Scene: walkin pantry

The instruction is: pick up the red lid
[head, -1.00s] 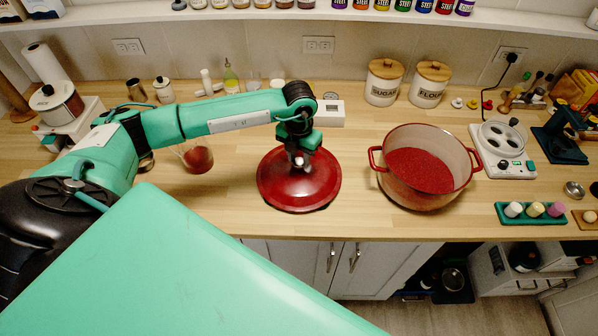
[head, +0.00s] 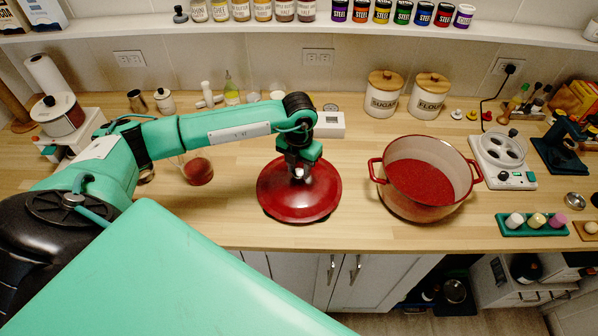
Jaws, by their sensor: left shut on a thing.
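The red lid (head: 298,198) is a round, glossy dome in the middle of the head view, over the front part of the wooden counter. My left gripper (head: 298,174) points down at the lid's centre and is shut on its knob, which is mostly hidden by the fingers. A dark shadow shows along the lid's lower edge; I cannot tell for sure whether the lid touches the counter. My right gripper is not in view.
A red pot (head: 424,180) with red contents stands open to the right of the lid. A glass with red contents (head: 197,169) stands to the left. Sugar (head: 384,95) and flour (head: 428,97) canisters stand behind. The counter (head: 350,222) is clear between lid and pot.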

